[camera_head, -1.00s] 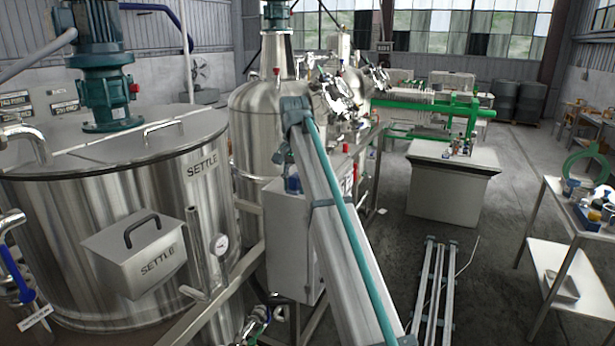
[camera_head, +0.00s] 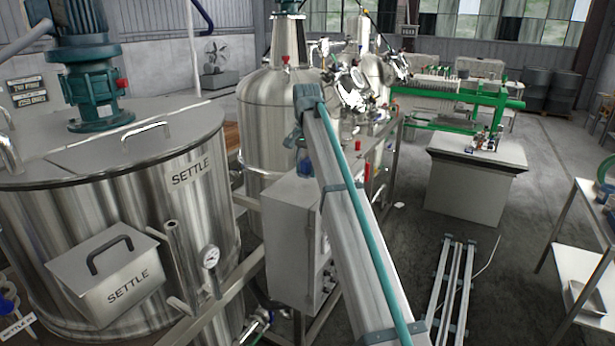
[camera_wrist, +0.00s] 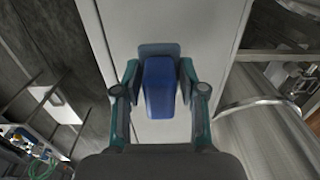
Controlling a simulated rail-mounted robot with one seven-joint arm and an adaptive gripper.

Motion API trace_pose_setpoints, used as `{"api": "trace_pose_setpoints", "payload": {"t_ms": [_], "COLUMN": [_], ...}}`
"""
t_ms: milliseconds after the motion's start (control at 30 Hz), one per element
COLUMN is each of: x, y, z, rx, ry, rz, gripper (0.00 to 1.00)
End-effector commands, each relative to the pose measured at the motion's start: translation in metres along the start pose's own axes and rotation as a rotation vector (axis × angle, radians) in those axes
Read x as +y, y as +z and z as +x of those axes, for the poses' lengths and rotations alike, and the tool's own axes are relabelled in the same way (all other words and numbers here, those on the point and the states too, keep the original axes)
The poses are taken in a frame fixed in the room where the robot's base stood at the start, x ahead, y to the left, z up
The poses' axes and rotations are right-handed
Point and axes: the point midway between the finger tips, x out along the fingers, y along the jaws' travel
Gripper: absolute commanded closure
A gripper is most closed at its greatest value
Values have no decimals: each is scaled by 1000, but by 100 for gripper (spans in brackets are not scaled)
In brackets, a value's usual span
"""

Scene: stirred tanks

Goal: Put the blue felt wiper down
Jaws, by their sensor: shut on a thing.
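The blue felt wiper (camera_wrist: 160,88) is between the two fingers of my gripper (camera_wrist: 160,74) in the wrist view. The gripper is shut on it. A pale flat surface, the top of a grey cabinet (camera_wrist: 121,15), lies below the wiper. In the head view, a small blue patch, likely the wiper (camera_head: 304,167), shows under the end of my arm at the cabinet's top (camera_head: 285,195). My gripper's fingers are too small to make out there. I cannot tell whether the wiper touches the cabinet top.
A large steel SETTLE tank (camera_head: 190,215) stands at the left, with a domed steel vessel (camera_head: 262,110) behind the cabinet. Pipes and a frame run beside the cabinet.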

Motion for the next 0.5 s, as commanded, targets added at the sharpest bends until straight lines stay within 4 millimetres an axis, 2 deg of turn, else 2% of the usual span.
{"api": "trace_pose_setpoints", "payload": {"t_ms": [300,500], "x": [1,0], "y": [1,0], "z": [35,39], "rx": [-1,1], "ry": [1,0], "rz": [0,0], "gripper": [97,97]}}
